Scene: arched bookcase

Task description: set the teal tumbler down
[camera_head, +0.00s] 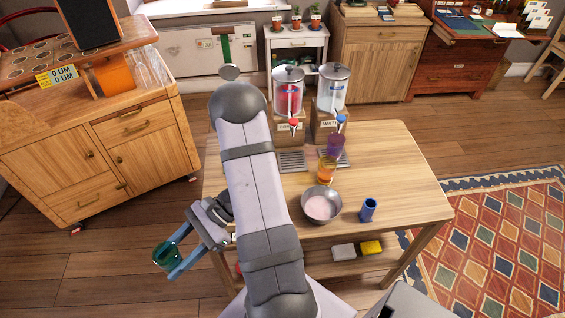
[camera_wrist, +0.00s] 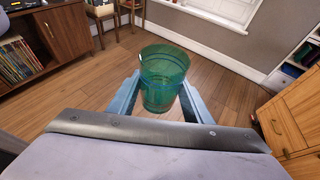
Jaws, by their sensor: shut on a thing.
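The teal tumbler (camera_head: 166,256) is a see-through green-teal cup. In the head view it is at the lower left, off the left side of the wooden table (camera_head: 405,165) and over the floor. My gripper (camera_head: 178,262) is shut on it, with one blue finger on each side. In the wrist view the tumbler (camera_wrist: 162,78) shows between the fingertips of my gripper (camera_wrist: 158,92), with wooden floor seen behind it. Nothing is seen supporting it from below. My arm hides part of the table's left side.
On the table stand a metal bowl (camera_head: 321,206), a blue cup (camera_head: 368,210), an orange tumbler (camera_head: 326,172), a purple tumbler (camera_head: 335,146) and two drink dispensers (camera_head: 332,90). A wooden cabinet (camera_head: 100,150) stands at left. The table's front right is bare.

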